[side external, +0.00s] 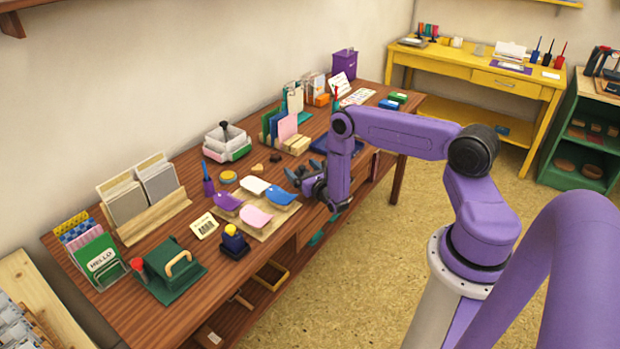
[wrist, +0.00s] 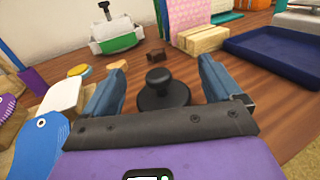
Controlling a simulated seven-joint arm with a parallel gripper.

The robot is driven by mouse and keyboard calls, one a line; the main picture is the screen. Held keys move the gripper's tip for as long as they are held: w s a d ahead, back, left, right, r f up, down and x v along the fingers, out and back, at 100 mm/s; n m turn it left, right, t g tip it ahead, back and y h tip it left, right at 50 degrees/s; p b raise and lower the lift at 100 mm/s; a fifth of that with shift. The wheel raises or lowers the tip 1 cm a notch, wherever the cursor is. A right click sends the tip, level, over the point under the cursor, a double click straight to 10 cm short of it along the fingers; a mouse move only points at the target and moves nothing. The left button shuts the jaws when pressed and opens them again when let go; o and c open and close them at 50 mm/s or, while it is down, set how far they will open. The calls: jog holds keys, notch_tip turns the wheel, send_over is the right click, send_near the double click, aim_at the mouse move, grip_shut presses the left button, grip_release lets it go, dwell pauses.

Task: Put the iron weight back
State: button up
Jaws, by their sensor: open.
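The iron weight (wrist: 163,97) is a dark round disc with a knob on top, standing upright on the wooden table in the wrist view. My gripper (wrist: 163,68) is open, with one blue-grey finger on each side of the weight. There is a visible gap between each finger and the knob, so nothing is gripped. In the side external view my gripper (side external: 303,172) is low over the table's front half, right of the coloured tags. The weight cannot be clearly made out there, against the dark gripper.
A blue tag (side external: 280,195) and a white tag (side external: 255,185) lie close by on a wooden board. A navy tray (wrist: 280,55) is at the right in the wrist view. A wooden block (wrist: 202,39) holding cards and a green-and-white box (wrist: 113,38) stand behind.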

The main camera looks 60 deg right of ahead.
jog(key=v, duration=1.2)
notch_tip(320, 180, up, 21)
jog(key=a+m+g+h, duration=0.3)
jog(key=m+g+h, duration=0.4)
jog(key=m+h, duration=0.25)
jog(key=s+a+r+m+g+y, duration=0.2)
jog(key=s+a+y, duration=0.3)
jog(key=s, duration=0.4)
jog(key=s+a+r+m+g+y, duration=0.2)
jog(key=s+a+m+g+y, duration=0.2)
jog(key=s+a+y, duration=0.2)
jog(key=s+a+r+m+g+y, duration=0.1)
jog(key=s+a+m+g+y, duration=0.2)
jog(key=s+a+y, duration=0.3)
jog(key=s+a, duration=0.3)
jog(key=s, duration=0.3)
jog(key=shift+s+r, duration=0.3)
jog(key=shift+r, duration=0.1)
